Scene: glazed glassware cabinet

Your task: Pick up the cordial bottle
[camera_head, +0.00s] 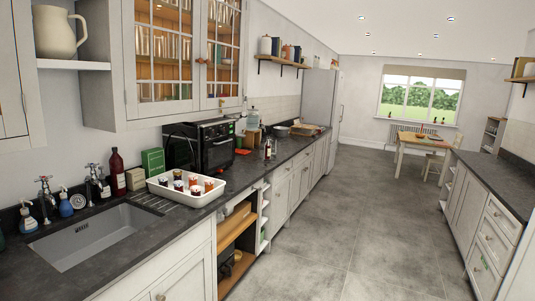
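A dark red bottle (117,172) stands upright on the dark worktop between the sink taps and the small boxes, against the wall. A smaller dark bottle (268,148) with a pale label stands further along the same worktop near its front edge. I cannot tell from this view which of them is the cordial bottle. The glazed cabinet (214,104) hangs above the worktop with its doors shut, and glassware shows behind the panes. My gripper is not in view.
A white tray (162,189) with several small jars sits beside the sink (90,236). A black oven (217,150) stands behind it. Pump bottles and taps crowd the sink's back edge. The grey floor (345,220) between the counters is clear.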

